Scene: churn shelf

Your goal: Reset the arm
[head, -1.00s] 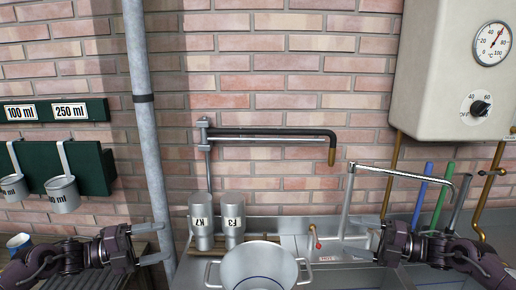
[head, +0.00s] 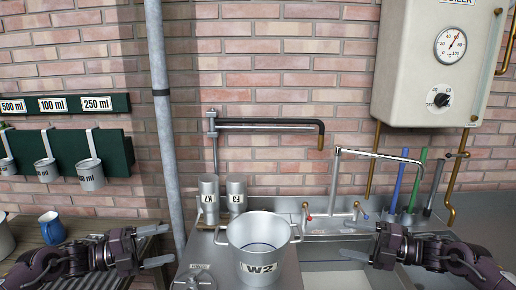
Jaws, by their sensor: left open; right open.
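My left gripper (head: 155,247) is at the lower left, its fingers apart and empty, over the edge between the slatted wooden bench and the steel counter. My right gripper (head: 356,239) is at the lower right, its fingers apart and empty, over the sink area. Both forearms point inward towards each other. Neither gripper touches anything that I can see. A steel pot (head: 262,238) labelled W2 stands between them on the counter, apart from both.
Two steel bottles (head: 208,200) stand behind the pot. A grey pipe (head: 163,120) rises beside my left gripper. A tap (head: 375,155) arches behind my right gripper. Measuring cups (head: 90,176) hang at left, and a blue mug (head: 51,228) stands on the bench. A boiler (head: 437,70) hangs at right.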

